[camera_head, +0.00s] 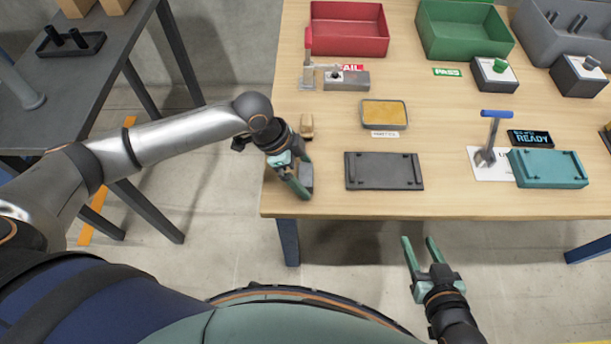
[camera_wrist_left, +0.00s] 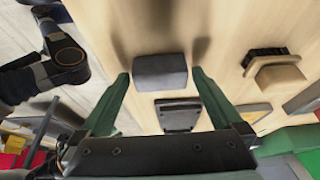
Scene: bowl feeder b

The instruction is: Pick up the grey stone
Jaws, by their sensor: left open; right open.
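The grey stone (camera_head: 307,177) is a small dark grey block near the table's front left corner, partly hidden by my left gripper (camera_head: 303,179) in the head view. In the left wrist view the stone (camera_wrist_left: 160,72) shows between the spread fingertips of the left gripper (camera_wrist_left: 160,78), with gaps on both sides. The left gripper is open and empty; whether its tips are level with the stone is hard to tell. My right gripper (camera_head: 421,240) is open and empty, in front of the table's front edge.
A wooden brush (camera_head: 307,126) lies just behind the stone; it also shows in the left wrist view (camera_wrist_left: 278,77). A dark plate (camera_head: 384,171) lies to the right, with a yellow-topped tin (camera_head: 385,113) behind it. Red (camera_head: 349,38) and green (camera_head: 463,42) bins stand farther back.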

